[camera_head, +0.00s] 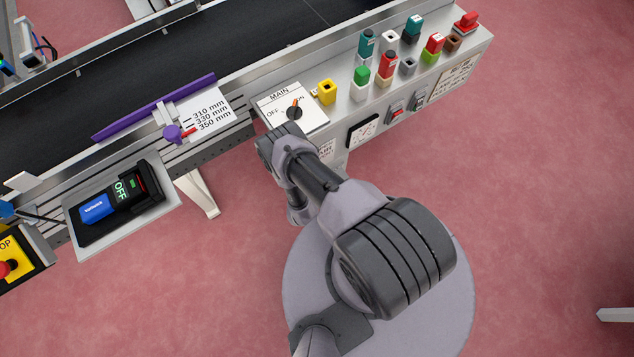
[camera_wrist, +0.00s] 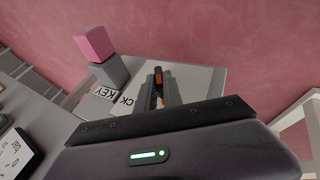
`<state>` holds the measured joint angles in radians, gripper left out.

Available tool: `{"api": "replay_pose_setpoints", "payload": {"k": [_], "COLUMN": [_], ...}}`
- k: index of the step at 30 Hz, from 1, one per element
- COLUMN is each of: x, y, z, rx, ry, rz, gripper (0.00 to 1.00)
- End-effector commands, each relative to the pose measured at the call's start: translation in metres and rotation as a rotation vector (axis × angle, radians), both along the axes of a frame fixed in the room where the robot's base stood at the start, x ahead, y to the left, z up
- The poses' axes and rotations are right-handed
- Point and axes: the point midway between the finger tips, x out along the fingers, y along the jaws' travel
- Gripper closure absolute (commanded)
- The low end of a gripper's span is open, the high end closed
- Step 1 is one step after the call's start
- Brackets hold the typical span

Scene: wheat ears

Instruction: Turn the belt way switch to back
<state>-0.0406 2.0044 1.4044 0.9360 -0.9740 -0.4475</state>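In the wrist view, a dark knob with an orange mark (camera_wrist: 159,77) shows on a light grey panel (camera_wrist: 195,77). A label partly reading "CK" (camera_wrist: 126,102) is beside it; the rest of that label is hidden. My gripper (camera_wrist: 163,86) has its dark fingertips at the knob, seemingly on either side of it with little gap. I cannot tell whether they touch or grip it. In the head view, my arm reaches to the front of the control box, and my gripper and this knob are hidden.
In the head view, the MAIN switch (camera_head: 294,112) is on the box top near my arm, with a yellow block (camera_head: 326,92) and several coloured blocks to the right. A gauge (camera_head: 362,131) and a red rocker switch (camera_head: 396,114) are on the front.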

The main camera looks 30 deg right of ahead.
Motion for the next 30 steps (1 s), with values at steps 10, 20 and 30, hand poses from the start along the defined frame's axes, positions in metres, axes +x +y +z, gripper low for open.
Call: {"api": "replay_pose_setpoints", "payload": {"k": [10,20,30], "x": [0.0,0.0,0.0], "y": [-0.001,-0.005,-0.013], "z": [0.001,0.005,0.001], "rx": [0.014,0.186,0.502], "ry": [0.0,0.005,0.015], "rz": [-0.003,-0.005,-0.011], "gripper": [1.0,1.0,1.0]}}
